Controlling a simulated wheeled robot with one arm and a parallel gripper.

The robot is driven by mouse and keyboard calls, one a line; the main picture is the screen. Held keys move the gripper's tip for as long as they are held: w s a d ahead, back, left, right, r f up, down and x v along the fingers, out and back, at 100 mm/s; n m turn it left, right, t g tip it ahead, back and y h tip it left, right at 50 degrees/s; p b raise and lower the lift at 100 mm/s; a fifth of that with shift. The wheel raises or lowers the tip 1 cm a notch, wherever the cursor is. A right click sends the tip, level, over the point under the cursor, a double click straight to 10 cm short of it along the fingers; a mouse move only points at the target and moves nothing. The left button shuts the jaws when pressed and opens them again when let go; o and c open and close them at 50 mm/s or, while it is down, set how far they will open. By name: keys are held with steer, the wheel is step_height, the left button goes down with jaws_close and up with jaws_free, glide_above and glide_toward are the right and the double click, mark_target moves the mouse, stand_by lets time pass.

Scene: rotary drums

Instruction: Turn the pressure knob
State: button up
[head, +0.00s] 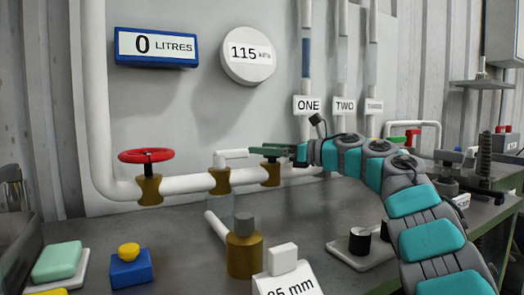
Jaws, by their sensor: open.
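No part in view is labelled as the pressure knob. A round white gauge (248,55) on the wall panel reads 115 kPa. A red handwheel (146,155) sits on a brass valve at the left of the white pipe. A brass fitting with a grey cap (244,222) stands on the bench in front. A green lever (272,149) tops a brass valve on the pipe. My gripper (301,152) is open at the right end of this lever; whether it touches the lever is unclear. Its fingers are small and partly hidden by my arm.
A blue display (155,47) reads 0 LITRES. Pipes labelled ONE (308,105) and TWO (344,107) rise behind my arm. A white lever (231,154) tops another valve. A blue box with a yellow button (129,249) and a sign (289,285) stand at the front.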

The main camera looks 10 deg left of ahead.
steer(key=b+v, duration=0.1)
steer(key=v, duration=0.5)
steer(key=shift+d+b, duration=0.25)
steer(key=shift+b, duration=0.1)
